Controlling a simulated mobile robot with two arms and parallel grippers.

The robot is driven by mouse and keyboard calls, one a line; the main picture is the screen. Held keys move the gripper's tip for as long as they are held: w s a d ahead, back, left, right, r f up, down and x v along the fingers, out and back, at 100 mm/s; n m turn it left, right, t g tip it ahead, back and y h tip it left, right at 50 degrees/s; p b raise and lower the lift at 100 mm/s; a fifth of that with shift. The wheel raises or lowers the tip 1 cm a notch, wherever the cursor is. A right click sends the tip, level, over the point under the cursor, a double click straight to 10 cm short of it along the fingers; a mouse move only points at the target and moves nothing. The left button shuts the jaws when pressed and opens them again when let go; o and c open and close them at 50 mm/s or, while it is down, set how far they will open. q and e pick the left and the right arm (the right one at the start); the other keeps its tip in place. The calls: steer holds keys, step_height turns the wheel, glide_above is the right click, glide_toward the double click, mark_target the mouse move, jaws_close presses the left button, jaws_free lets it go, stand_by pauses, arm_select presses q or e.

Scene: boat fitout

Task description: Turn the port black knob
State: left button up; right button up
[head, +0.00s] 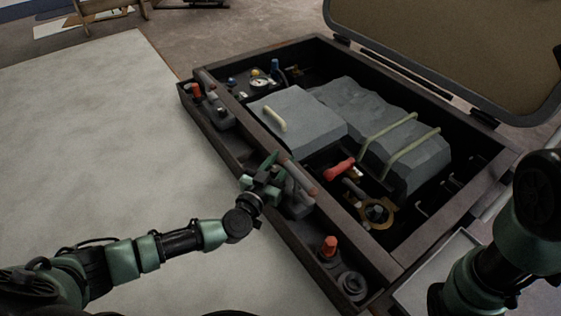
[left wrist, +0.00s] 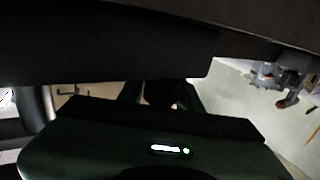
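My left gripper (head: 268,178) is at the middle of the near side ledge of the open hull box, in front of some grey-black fittings. Its fingers are small and overlap the fittings, so I cannot tell whether it is open or touching anything. A round black knob (head: 352,286) sits at the near end of the ledge, apart from the gripper. Dark fittings (head: 223,116) sit towards its far end. I cannot tell which is the port black knob. The left wrist view is mostly dark surfaces. My right gripper is not in view.
Red knobs (head: 329,246) stand on the ledge; another red knob (head: 196,93) is at the far end. The box (head: 425,245) holds grey blocks (head: 355,120), a red handle (head: 339,168) and a brass fitting (head: 378,212). Its lid (head: 455,45) stands open. The pale floor left is clear.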

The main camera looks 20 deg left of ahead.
arm_select(q)
jaws_close()
